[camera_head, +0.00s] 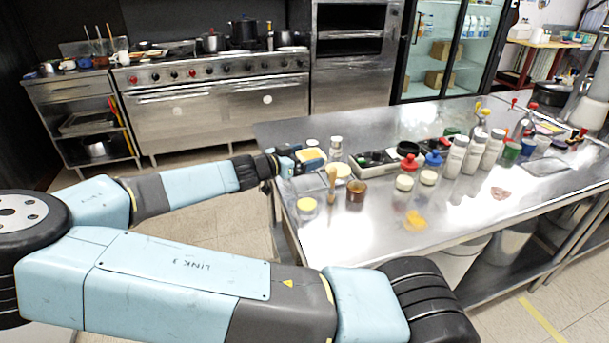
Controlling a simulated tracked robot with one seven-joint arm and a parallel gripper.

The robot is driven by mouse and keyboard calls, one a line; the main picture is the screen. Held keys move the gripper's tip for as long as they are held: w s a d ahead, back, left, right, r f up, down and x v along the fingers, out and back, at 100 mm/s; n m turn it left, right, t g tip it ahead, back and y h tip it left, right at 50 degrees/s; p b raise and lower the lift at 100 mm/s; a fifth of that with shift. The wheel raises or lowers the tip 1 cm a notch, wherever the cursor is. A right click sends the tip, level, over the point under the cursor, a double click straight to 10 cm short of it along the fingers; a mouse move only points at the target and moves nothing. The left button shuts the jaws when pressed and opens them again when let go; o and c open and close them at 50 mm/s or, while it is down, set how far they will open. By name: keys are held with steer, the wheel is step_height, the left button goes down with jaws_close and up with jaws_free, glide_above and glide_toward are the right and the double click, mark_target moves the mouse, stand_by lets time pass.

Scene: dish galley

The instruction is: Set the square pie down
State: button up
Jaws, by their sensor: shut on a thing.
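My gripper (290,161) is at the left end of the steel worktable (330,238), reaching in from the left. It is shut on what looks like the square pie (312,155), a small yellow-topped piece with a pale rim, at its right side. The pie is over the table's left end. I cannot tell whether its underside touches the surface. The fingertips are small and partly hidden by the gripper body.
Near the gripper stand a white shaker (335,147), a brown cup (356,191) and a yellow-lidded jar (307,207). The table's front left is mostly clear. A stove (215,105) stands behind.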

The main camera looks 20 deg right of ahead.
mark_target(303, 184)
steer(key=shift+s+f, duration=0.1)
steer(key=shift+f, duration=3)
steer(key=o, duration=0.8)
steer(key=shift+f, duration=0.15)
steer(key=shift+a, duration=0.2)
steer(key=s+a+r, duration=0.1)
steer(key=s+a, duration=0.2)
steer(key=a, duration=0.2)
steer(key=s+a+r+m+g, duration=0.1)
steer(key=s+a, duration=0.2)
steer(key=a, duration=0.2)
steer(key=shift+a+r+g+h, duration=0.15)
steer(key=shift+a+g+h, duration=0.15)
steer(key=shift+a+h, duration=0.1)
